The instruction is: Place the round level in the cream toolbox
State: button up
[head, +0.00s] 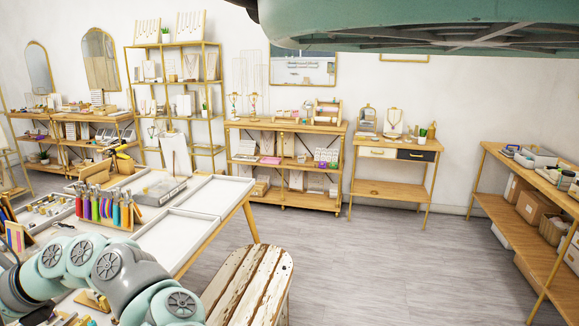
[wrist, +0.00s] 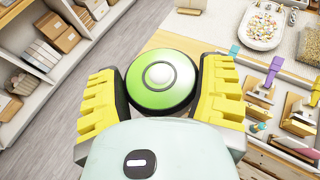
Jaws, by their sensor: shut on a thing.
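The round level (wrist: 160,78) is a green disc with a black rim and a pale centre, in the middle of the wrist view. My gripper (wrist: 160,88) has its yellow ribbed fingers on either side of the level and is shut on it. The level's underside is hidden. In the head view my arm is at the lower left, but I cannot make out the gripper or the level there. I cannot pick out the cream toolbox with certainty in either view.
A display table (head: 200,238) with white trays, colourful holders and a grey case stands at left. A worn wooden stool (head: 250,283) is beside it. Shelves line the back wall; a wooden shelf unit (head: 530,175) with boxes stands at right. The grey floor between is clear.

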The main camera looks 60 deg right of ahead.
notch_tip(320, 180, up, 28)
jog(key=p, duration=3)
jog(key=shift+f, duration=0.15)
jog(key=shift+a, duration=0.1)
